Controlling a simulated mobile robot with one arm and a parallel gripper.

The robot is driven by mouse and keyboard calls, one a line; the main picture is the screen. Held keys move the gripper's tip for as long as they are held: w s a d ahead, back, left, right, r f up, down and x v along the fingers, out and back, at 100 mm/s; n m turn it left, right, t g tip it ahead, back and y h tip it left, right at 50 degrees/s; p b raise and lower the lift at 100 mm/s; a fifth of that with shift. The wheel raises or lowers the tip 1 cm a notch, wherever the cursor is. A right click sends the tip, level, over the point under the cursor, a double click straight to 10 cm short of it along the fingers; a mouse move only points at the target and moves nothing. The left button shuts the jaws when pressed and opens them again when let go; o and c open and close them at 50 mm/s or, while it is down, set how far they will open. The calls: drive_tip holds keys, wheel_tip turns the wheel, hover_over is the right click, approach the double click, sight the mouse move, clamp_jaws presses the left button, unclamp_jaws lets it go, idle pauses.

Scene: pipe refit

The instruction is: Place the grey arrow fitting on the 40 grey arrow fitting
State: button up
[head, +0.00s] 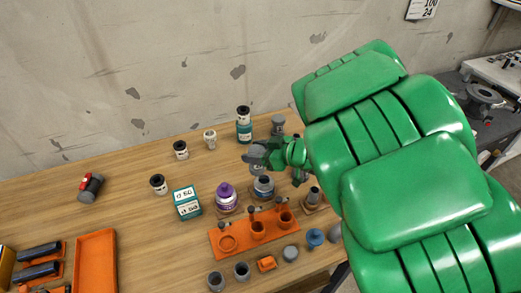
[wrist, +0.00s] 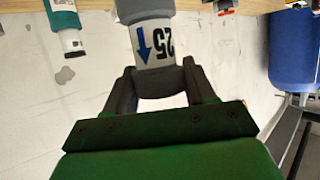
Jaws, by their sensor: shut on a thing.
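My gripper (wrist: 155,86) is shut on a grey fitting (wrist: 148,38) with a white band. In the wrist view the band shows a blue arrow and the number 25, upside down. In the head view my gripper (head: 262,153) is above the middle of the table, and its dark fingers hide most of the held fitting. Just below it stands a grey fitting (head: 263,187) with a pale band; its number is too small to read, so I cannot tell if it is the 40 one. I cannot tell whether the held fitting touches it.
A purple-topped fitting (head: 226,198) and a teal block (head: 187,203) stand to the left. An orange rack (head: 230,243) is in front. A grey-topped fitting (head: 278,124) and a teal fitting (head: 244,131) stand behind. The table's left-centre (head: 125,205) is mostly clear.

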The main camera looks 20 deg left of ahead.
drive_tip(key=w+d+r+m+t+h, duration=0.1)
drive_tip(key=w+d+r+m+t, duration=0.15)
drive_tip(key=w+d, duration=0.4)
drive_tip(key=w+d+r+m+t+h, duration=0.1)
drive_tip(key=w+d+r+m+t, duration=0.15)
drive_tip(key=w+d, duration=0.35)
drive_tip(key=shift+w+a+f, duration=0.15)
drive_tip(key=shift+a+f, duration=0.1)
drive_tip(key=shift+f, duration=1.2)
drive_tip(key=shift+w+a+f, duration=0.2)
drive_tip(key=shift+f, duration=1.25)
drive_tip(key=shift+w+a+f, duration=0.15)
drive_tip(key=shift+a+f, duration=0.1)
drive_tip(key=shift+f, duration=1.2)
drive_tip(key=o, duration=1.1)
drive_tip(key=shift+f, duration=0.15)
drive_tip(key=shift+c, duration=0.2)
drive_tip(key=shift+d+r, duration=0.1)
drive_tip(key=shift+r, duration=0.1)
drive_tip(key=v, duration=1.1)
drive_tip(key=shift+s+d, duration=0.35)
